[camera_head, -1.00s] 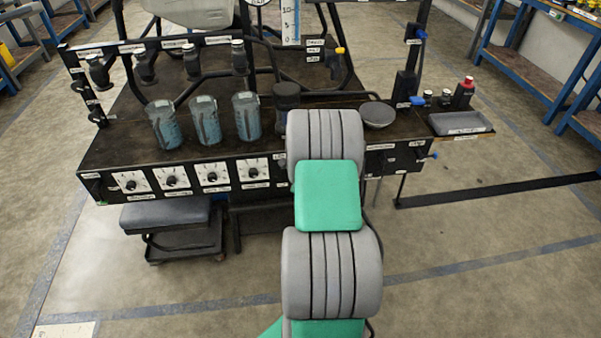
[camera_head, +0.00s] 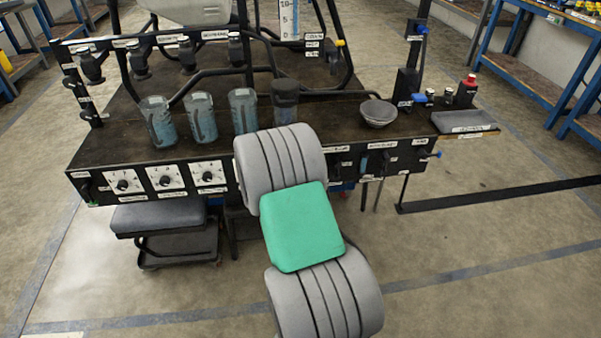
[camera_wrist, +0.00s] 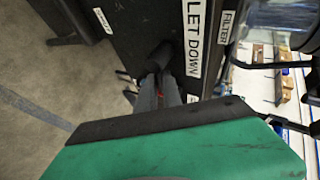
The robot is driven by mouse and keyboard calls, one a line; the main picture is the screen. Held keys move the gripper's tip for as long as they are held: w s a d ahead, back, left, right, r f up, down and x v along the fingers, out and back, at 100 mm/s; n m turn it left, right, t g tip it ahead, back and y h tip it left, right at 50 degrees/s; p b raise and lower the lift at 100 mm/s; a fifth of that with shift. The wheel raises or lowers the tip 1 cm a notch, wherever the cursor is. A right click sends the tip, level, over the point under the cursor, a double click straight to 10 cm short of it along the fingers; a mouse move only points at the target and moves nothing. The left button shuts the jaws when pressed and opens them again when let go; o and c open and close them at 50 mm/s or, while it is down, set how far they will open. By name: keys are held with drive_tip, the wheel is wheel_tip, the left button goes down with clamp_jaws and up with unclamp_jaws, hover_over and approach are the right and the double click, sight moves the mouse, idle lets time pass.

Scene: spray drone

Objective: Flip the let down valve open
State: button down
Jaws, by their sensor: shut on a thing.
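The let down valve's black handle (camera_wrist: 160,64) sticks out from the dark panel in the wrist view, beside a white "LET DOWN" label (camera_wrist: 195,38). My gripper (camera_wrist: 158,90) is at this handle, its two grey fingers close together and shut on it. A small bit of red shows between the fingers. The handle's grasped part is mostly covered by the fingers, so its exact angle is hard to tell. In the head view my grey and green arm hides the gripper and the valve.
A dark bench (camera_head: 120,150) holds several clear measuring jugs, a bowl (camera_head: 378,112) and a small tray (camera_head: 463,122). A low stool (camera_head: 158,216) stands under its left side. A "FILTER" label (camera_wrist: 227,27) sits near the valve.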

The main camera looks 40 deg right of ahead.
idle(0.3)
drive_tip(key=c, duration=1.5)
unclamp_jaws()
drive_tip(key=p+v, duration=0.1)
drive_tip(key=v, duration=0.6)
drive_tip(key=shift+s+a+r, duration=0.15)
drive_tip(key=shift+a+r, duration=0.05)
drive_tip(key=shift+a, duration=0.1)
